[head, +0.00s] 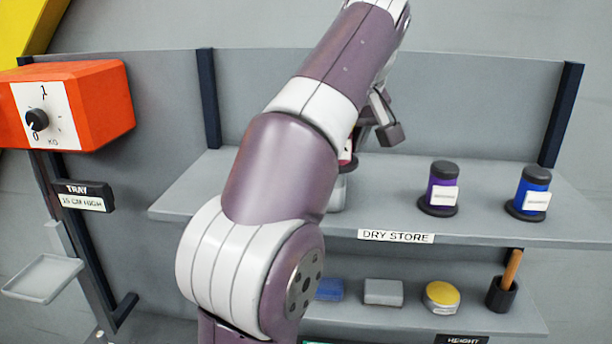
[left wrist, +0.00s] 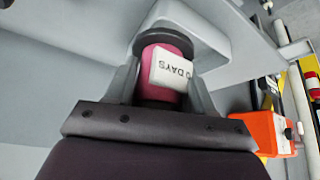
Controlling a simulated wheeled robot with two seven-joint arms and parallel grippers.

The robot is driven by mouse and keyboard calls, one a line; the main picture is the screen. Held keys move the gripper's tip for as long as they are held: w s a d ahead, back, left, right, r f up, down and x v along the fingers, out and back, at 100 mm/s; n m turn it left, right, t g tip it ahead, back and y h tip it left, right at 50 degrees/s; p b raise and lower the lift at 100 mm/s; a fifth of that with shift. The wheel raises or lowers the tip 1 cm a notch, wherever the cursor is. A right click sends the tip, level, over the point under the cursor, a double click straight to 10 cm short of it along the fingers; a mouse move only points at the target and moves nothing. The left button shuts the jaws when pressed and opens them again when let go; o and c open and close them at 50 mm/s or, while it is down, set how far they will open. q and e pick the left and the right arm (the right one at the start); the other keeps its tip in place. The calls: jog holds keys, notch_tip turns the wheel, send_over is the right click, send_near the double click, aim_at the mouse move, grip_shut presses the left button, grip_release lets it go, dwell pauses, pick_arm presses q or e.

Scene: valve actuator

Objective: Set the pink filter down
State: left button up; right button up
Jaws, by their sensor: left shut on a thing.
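The pink filter (left wrist: 157,93) shows in the left wrist view, with dark end caps and a white label ending in "DAYS". My left gripper (left wrist: 165,82) is shut on it, one finger on each side. The filter's far end is close to a pale block (left wrist: 192,27); I cannot tell whether they touch. In the head view my left arm hides most of the filter, and only a sliver of it (head: 347,153) shows above the shelf, with part of my left gripper (head: 378,122) beside it. My right gripper is not in view.
The dry store shelf (head: 395,205) carries a purple filter (head: 438,193) and a blue filter (head: 531,190) at right. Sponges, a yellow-topped tin (head: 441,296) and a brush pot (head: 503,293) stand below. An orange scale (head: 90,105) with a tray (head: 42,280) is at left.

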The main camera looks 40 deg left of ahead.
pick_arm(q)
jog(key=a+f, duration=0.1)
jog(key=a, duration=0.1)
jog(key=a+f, duration=0.1)
jog(key=a, duration=0.2)
jog(key=w+a+f, duration=0.1)
jog(key=a+f, duration=0.1)
jog(key=shift+w+a, duration=0.1)
jog(key=shift+a, duration=0.05)
jog(key=shift+a+f, duration=0.15)
jog(key=shift+a, duration=0.1)
jog(key=f, duration=0.1)
jog(key=s+d+f, duration=0.1)
jog(key=shift+s+d+f, duration=0.3)
jog(key=shift+f, duration=0.35)
jog(key=shift+w+a+f, duration=0.35)
jog(key=shift+w+a, duration=0.15)
jog(key=shift+a, duration=0.05)
jog(key=o, duration=0.9)
jog(key=shift+c, duration=0.2)
jog(key=shift+o, duration=1.3)
jog(key=shift+s+d, duration=0.1)
jog(key=shift+d, duration=0.05)
jog(key=shift+s+d+r, duration=0.15)
jog(key=shift+s+d, duration=0.05)
jog(key=shift+d, duration=0.05)
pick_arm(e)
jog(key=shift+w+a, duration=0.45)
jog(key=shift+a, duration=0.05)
